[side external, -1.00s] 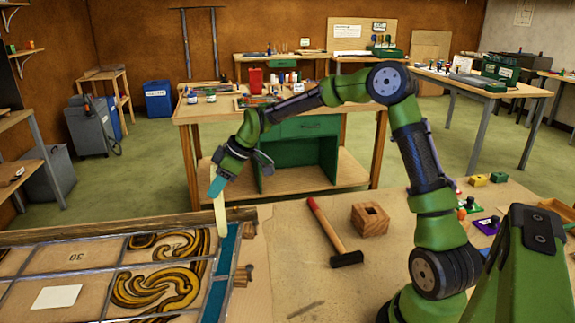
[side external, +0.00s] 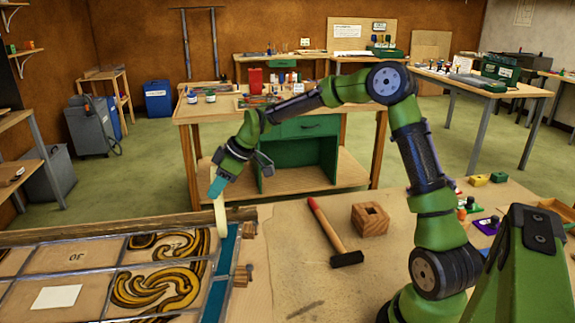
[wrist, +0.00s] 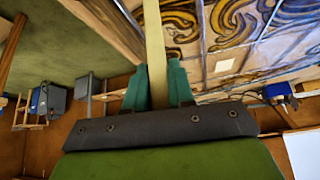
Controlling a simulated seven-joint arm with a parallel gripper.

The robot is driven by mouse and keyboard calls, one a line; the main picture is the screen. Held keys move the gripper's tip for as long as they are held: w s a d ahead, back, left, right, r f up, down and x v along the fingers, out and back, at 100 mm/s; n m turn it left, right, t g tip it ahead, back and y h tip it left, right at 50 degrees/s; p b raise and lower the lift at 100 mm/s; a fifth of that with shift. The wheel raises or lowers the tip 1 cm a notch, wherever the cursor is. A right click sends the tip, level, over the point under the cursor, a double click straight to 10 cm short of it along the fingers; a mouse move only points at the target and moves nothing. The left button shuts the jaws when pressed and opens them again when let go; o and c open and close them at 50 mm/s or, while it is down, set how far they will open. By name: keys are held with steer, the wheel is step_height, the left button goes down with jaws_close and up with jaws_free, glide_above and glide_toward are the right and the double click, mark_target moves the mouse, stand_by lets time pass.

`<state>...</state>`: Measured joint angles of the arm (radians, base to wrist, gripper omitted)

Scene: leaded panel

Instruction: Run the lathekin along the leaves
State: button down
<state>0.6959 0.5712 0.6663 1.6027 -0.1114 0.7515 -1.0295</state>
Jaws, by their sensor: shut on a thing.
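The lathekin, a pale flat stick (side external: 220,215), is held in my gripper (side external: 217,187) and points down, nearly upright with a slight tilt. Its lower end is at the right edge of the leaded panel (side external: 110,262), beside a teal strip; I cannot tell whether it touches. In the wrist view, the teal fingers of my gripper (wrist: 158,88) are closed on both sides of the lathekin (wrist: 155,40). The panel has grey lead lines, the leaves, around plain tan pieces and pieces with yellow and dark swirls.
A wooden rail (side external: 110,228) runs along the panel's far edge. A white card (side external: 56,297) lies on the panel.

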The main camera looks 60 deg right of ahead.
steer(key=shift+f, duration=0.2)
stand_by(0.3)
steer(key=shift+s+a, duration=0.1)
steer(key=shift+a, duration=0.05)
steer(key=s+a, duration=0.4)
steer(key=a, duration=0.1)
steer(key=shift+a+f, duration=0.2)
steer(key=shift+a, duration=0.1)
stand_by(0.7)
steer(key=s+a, duration=0.4)
steer(key=a, duration=0.2)
steer(key=shift+s+a+r, duration=0.15)
steer(key=shift+a, duration=0.25)
stand_by(0.9)
steer(key=shift+r, duration=2.55)
